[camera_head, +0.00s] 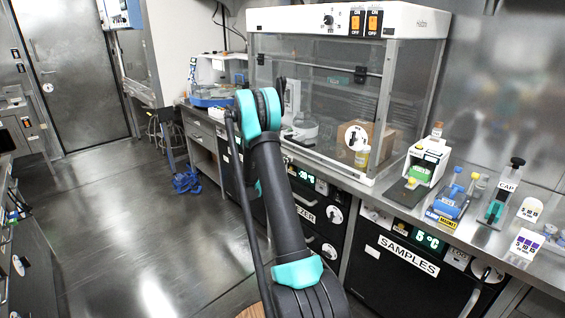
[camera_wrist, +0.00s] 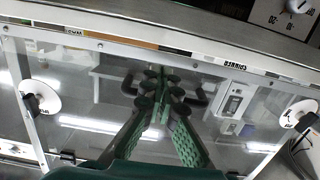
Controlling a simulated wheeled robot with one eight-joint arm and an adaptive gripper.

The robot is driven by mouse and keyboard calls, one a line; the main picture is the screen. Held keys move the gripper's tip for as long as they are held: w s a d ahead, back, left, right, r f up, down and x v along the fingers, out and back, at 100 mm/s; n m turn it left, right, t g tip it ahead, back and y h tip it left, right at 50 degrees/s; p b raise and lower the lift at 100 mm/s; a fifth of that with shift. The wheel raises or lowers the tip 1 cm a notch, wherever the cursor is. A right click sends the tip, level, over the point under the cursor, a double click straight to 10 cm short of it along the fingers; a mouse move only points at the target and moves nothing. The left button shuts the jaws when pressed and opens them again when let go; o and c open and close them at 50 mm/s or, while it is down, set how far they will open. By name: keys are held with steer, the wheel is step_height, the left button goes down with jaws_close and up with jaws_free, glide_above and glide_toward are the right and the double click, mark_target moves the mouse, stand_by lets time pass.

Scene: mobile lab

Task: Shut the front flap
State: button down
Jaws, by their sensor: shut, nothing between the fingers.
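The front flap (camera_head: 325,115) is a clear panel on the front of the white-topped glass enclosure (camera_head: 420,20). Dark hinges sit near its top, and it hangs down steeply; I cannot tell whether a gap remains at its lower edge. A round white disc with a black handle (camera_head: 355,137) is at its lower right. In the wrist view a clear pane (camera_wrist: 95,115) lies beyond my gripper (camera_wrist: 158,88), with reflections in it. The green fingers are together and empty. Whether they touch the pane is unclear. My arm hides the gripper in the head view.
A cardboard box (camera_head: 376,145) and a yellow-labelled jar (camera_head: 362,156) are at the enclosure's right. Small lab devices, including a blue one (camera_head: 450,203), crowd the bench to the right. A black SAMPLES cabinet (camera_head: 400,275) is below. The floor at left is mostly clear.

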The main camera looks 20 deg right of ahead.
steer(key=x, duration=0.8)
steer(key=shift+d, duration=0.2)
steer(key=shift+f, duration=0.1)
steer(key=shift+x, duration=1.5)
steer(key=shift+a, duration=0.1)
